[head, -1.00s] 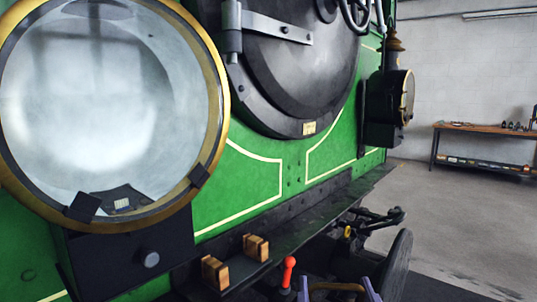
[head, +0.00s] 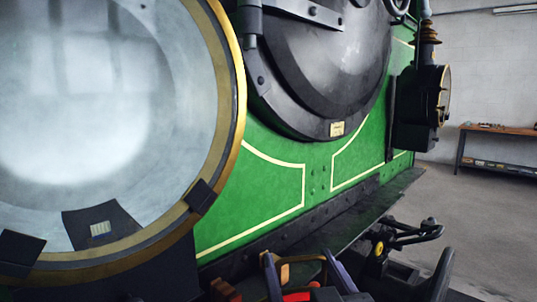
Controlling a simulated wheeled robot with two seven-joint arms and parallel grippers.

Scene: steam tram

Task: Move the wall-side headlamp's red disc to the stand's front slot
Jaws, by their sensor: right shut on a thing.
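My right gripper (head: 302,268) is low in the head view, its two purple-grey fingers pointing up, cut off by the bottom edge. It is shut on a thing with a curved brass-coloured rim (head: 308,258). Most of this thing is hidden, so I cannot tell if it is the red disc. An orange-red patch (head: 297,296) shows low between the fingers. The near headlamp (head: 228,150) fills the left, with a pale lens and brass rim. The far headlamp (head: 420,108) is on the right, by the grey wall, its front seen edge-on. My left gripper and the stand are out of view.
The green locomotive front (head: 265,190) with its dark round door (head: 330,75) stands close ahead. A dark ledge (head: 360,205) runs along it. A workbench (head: 500,130) stands far right. Open floor lies before it.

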